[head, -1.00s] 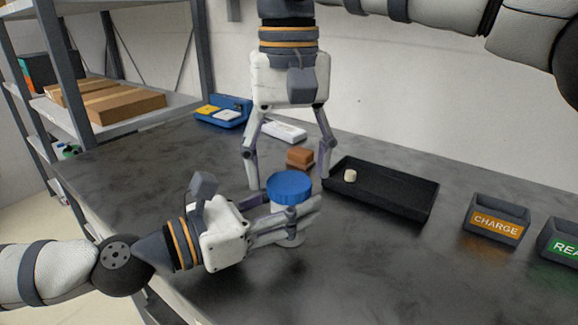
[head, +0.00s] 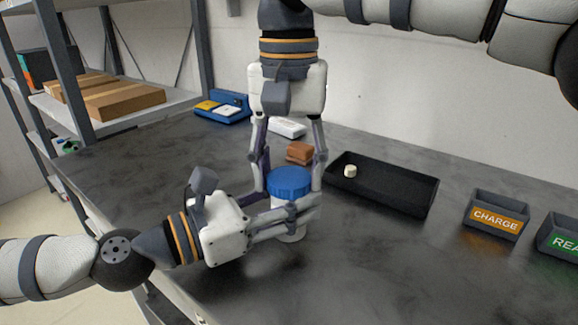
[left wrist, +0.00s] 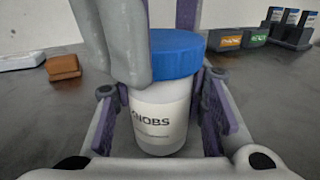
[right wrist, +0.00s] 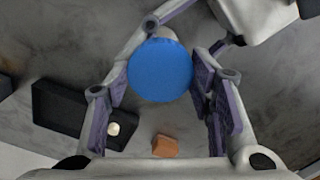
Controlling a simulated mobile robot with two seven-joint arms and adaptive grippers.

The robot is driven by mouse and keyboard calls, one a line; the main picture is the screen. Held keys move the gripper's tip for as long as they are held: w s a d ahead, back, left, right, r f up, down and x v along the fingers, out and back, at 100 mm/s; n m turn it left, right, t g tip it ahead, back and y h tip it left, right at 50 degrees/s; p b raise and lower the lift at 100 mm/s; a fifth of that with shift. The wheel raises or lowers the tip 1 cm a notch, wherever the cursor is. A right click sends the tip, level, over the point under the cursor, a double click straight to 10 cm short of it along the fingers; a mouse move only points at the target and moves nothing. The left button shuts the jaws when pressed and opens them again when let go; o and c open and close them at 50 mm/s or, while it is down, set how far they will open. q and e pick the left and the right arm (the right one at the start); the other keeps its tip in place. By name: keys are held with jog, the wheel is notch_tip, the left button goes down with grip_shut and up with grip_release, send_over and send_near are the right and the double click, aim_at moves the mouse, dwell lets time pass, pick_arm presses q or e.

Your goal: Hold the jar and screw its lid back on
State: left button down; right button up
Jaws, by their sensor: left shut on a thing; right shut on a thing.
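The white jar (head: 290,234) stands upright on the dark table, its label partly readable as "NOBS" in the left wrist view (left wrist: 158,118). The blue lid (head: 289,180) sits on top of the jar and looks level; it also shows from above in the right wrist view (right wrist: 160,70). My left gripper (head: 300,214) comes in from the left, low and sideways, and is shut on the jar's body below the lid. My right gripper (head: 290,186) points down from above, its fingers on either side of the lid and shut on it. The thread is hidden.
A black tray (head: 400,199) with a small pale cylinder (head: 350,171) lies to the right. A brown block (head: 300,152) and a white box (head: 288,128) are behind the jar. CHARGE (head: 497,215) and green-labelled (head: 562,240) bins stand at right. The front table is clear.

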jog(key=m, duration=1)
jog(key=o, duration=1.3)
jog(key=shift+r, duration=2.25)
